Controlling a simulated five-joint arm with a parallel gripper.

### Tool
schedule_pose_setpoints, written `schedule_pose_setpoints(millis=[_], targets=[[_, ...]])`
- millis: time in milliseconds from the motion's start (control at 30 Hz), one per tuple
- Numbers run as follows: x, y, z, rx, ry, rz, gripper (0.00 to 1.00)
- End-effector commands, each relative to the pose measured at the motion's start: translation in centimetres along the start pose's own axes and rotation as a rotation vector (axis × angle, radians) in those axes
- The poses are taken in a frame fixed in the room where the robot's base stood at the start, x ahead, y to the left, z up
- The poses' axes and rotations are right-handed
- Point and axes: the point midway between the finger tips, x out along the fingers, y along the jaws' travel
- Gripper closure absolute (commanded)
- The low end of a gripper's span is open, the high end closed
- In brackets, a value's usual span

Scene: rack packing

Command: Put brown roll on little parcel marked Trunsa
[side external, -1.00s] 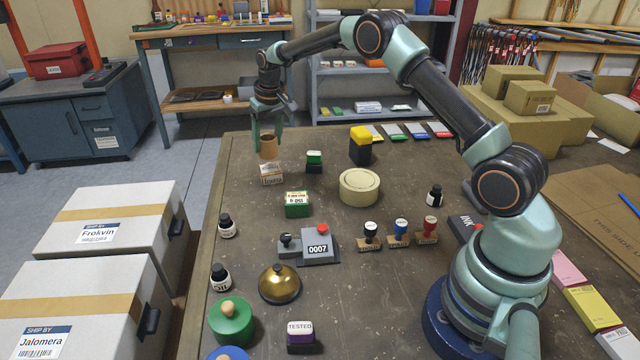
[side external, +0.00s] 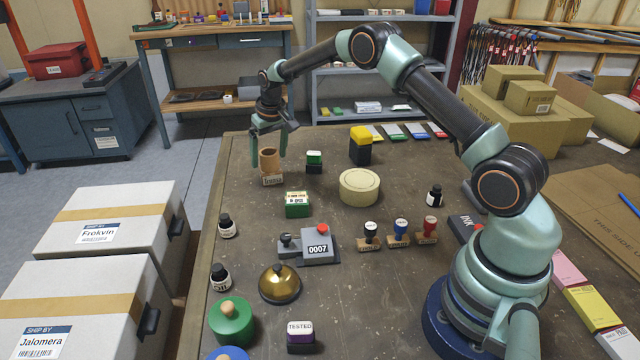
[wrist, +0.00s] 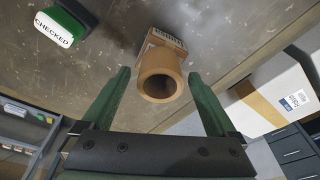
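The brown roll (side external: 269,163), a hollow cardboard tube, stands upright on the little parcel (side external: 272,181) near the far left of the table. The parcel's label reads Trunsa, small in the side view. In the wrist view the roll (wrist: 160,80) shows its open end, and part of the parcel (wrist: 167,40) with a barcode shows behind it. The roll covers most of the parcel's top. My gripper (side external: 268,155) is open, with one finger on each side of the roll. In the wrist view both fingers of my gripper (wrist: 158,78) are apart from the roll.
A green-and-black CHECKED stamp (side external: 314,161) stands right of the parcel. A green box (side external: 297,206) is nearer the camera, and a cream round tape roll (side external: 360,187) lies to its right. A yellow-and-black block (side external: 360,146) stands farther back. The table's left edge is close to the parcel.

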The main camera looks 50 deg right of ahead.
Motion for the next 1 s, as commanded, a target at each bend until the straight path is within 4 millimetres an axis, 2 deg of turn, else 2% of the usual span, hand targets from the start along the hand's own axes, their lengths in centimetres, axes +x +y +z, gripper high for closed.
schedule_pose_setpoints(millis=[133,233,700,1000], targets=[[-0.3,0.0,-0.1,0.0,0.001,0.0,0.07],[-1.3,0.0,-0.1,0.0,0.001,0.0,0.07],[-10.2,0.0,-0.1,0.0,0.003,0.0,0.07],[-13.0,-0.2,0.2,-0.005,0.006,-0.001,0.07]])
